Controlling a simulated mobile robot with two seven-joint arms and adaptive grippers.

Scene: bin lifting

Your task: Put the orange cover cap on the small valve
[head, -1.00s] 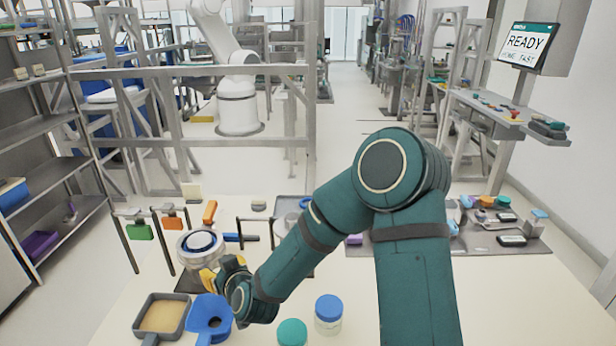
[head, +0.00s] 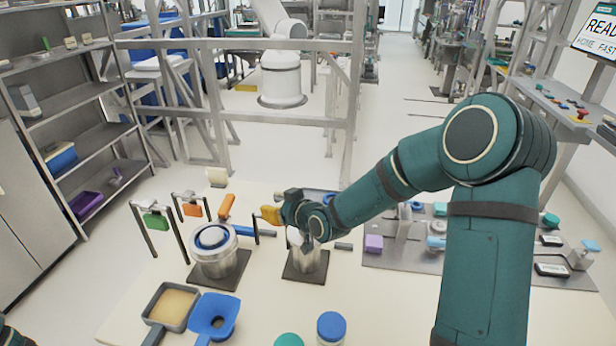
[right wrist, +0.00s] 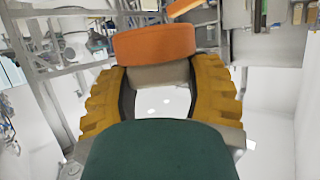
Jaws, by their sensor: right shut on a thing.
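My right gripper (head: 268,216) is above the table in the middle of the head view, its yellow fingers pointing left. In the right wrist view its fingers (right wrist: 160,85) are closed around a grey-bottomed orange piece (right wrist: 155,42), which looks like the orange cover cap. This piece is hidden in the head view. A silver cylinder (head: 308,262) on a black plate stands just below the gripper, its top partly covered by it. A larger silver vessel with a blue ring (head: 213,240) stands to its left. I cannot tell for sure which is the small valve. My left gripper is out of view.
A green tag (head: 154,221) and an orange tag (head: 192,209) hang on stands at the left. A tan-filled pan (head: 172,306), a blue funnel (head: 212,316) and a blue-lidded jar (head: 330,327) stand in front. A grey tray (head: 400,258) with small parts lies right.

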